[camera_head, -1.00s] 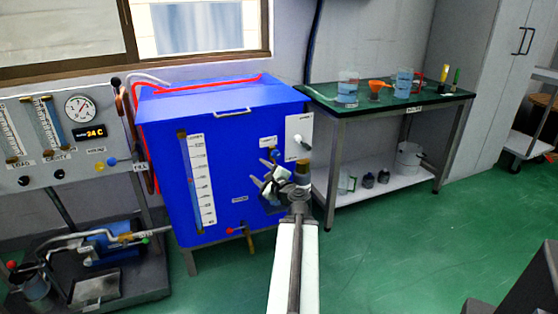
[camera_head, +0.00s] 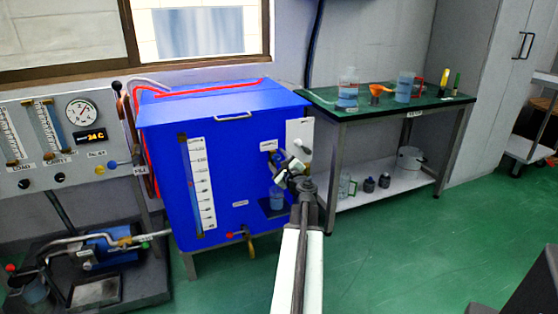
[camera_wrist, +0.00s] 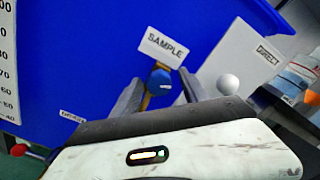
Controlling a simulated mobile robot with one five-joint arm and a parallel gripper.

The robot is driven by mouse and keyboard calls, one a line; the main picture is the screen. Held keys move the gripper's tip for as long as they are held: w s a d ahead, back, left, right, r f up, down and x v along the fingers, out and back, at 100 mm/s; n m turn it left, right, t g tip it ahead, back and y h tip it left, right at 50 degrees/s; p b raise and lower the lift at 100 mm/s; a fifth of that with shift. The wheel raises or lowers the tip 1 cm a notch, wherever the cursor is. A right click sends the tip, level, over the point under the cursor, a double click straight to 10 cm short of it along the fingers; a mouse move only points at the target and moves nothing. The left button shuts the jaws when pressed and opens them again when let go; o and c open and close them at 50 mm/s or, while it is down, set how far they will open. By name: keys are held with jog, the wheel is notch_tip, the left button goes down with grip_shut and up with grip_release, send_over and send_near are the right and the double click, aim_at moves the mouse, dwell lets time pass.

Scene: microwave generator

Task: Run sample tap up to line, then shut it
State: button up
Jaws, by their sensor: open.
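The blue sample tap knob (camera_wrist: 160,80) shows in the wrist view just below the white SAMPLE label (camera_wrist: 163,48). My gripper (camera_wrist: 161,76) is open, with one finger on each side of the knob; I cannot tell whether either finger touches it. In the head view my gripper (camera_head: 284,161) is at the front of the blue tank (camera_head: 228,140), covering much of the tap. A small clear beaker (camera_head: 277,198) with bluish liquid stands below on a dark ledge (camera_head: 270,211). Its fill line is too small to make out.
A white DIRECT panel (camera_head: 299,134) with a round white knob (camera_wrist: 228,84) is close right of my gripper. A red-handled drain valve (camera_head: 240,234) sits lower left. A green-topped bench (camera_head: 335,103) with glassware stands to the right.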

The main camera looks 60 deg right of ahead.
grip_shut()
jog(key=m, duration=0.5)
grip_release()
jog(key=shift+s, duration=0.1)
jog(key=v, duration=0.7)
jog(key=shift+s+a, duration=0.25)
